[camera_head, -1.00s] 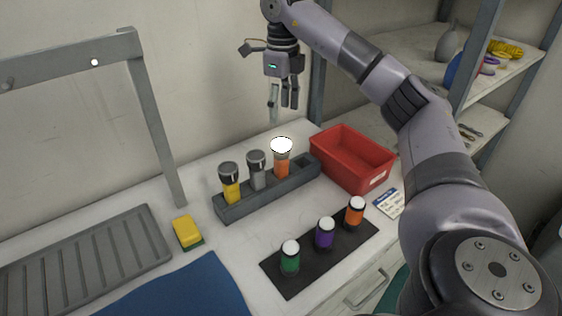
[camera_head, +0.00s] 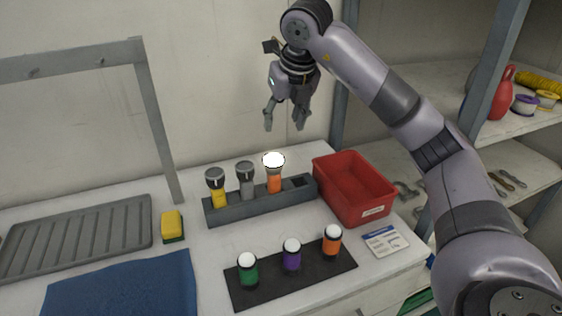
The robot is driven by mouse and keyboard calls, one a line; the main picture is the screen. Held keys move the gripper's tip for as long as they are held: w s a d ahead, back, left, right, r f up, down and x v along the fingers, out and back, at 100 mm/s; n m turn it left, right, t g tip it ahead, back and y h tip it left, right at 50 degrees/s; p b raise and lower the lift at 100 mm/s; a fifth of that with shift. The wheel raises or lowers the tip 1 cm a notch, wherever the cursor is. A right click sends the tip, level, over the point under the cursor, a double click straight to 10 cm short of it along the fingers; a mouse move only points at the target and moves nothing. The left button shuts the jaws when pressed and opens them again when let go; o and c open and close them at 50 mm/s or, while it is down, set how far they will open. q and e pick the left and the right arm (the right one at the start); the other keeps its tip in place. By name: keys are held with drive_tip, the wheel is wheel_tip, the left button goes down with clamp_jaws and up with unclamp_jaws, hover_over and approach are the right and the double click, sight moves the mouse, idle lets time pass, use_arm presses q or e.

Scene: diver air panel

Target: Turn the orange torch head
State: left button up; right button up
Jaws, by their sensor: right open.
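The orange torch (camera_head: 274,182) stands upright in a grey rack (camera_head: 245,211), to the right of a grey torch (camera_head: 246,187) and a yellow torch (camera_head: 218,194). Its head (camera_head: 273,160) shows a bright white top, while the other two heads look dark. My right gripper (camera_head: 285,120) is open and empty, fingers pointing down, above and behind the orange torch and apart from it. My left gripper is not in view.
A red bin (camera_head: 353,190) stands right of the rack. A black mat (camera_head: 291,272) in front holds green, purple and orange capped cylinders. A yellow sponge (camera_head: 172,224), a blue cloth (camera_head: 125,290) and a grey drain tray (camera_head: 80,238) lie left. A card (camera_head: 385,241) lies right.

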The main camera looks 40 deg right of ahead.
approach(274, 159)
drive_tip(key=p+x, duration=0.2)
drive_tip(key=x, duration=0.7)
drive_tip(key=shift+a, duration=0.1)
drive_tip(key=shift+w+f, duration=0.1)
drive_tip(key=shift+f, duration=0.2)
drive_tip(key=shift+w+f, duration=0.1)
drive_tip(key=shift+f, duration=0.2)
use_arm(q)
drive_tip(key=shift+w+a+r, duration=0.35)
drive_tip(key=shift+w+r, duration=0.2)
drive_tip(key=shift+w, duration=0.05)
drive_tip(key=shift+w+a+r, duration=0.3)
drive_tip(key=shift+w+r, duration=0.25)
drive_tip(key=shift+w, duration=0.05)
use_arm(e)
drive_tip(key=c, duration=0.9)
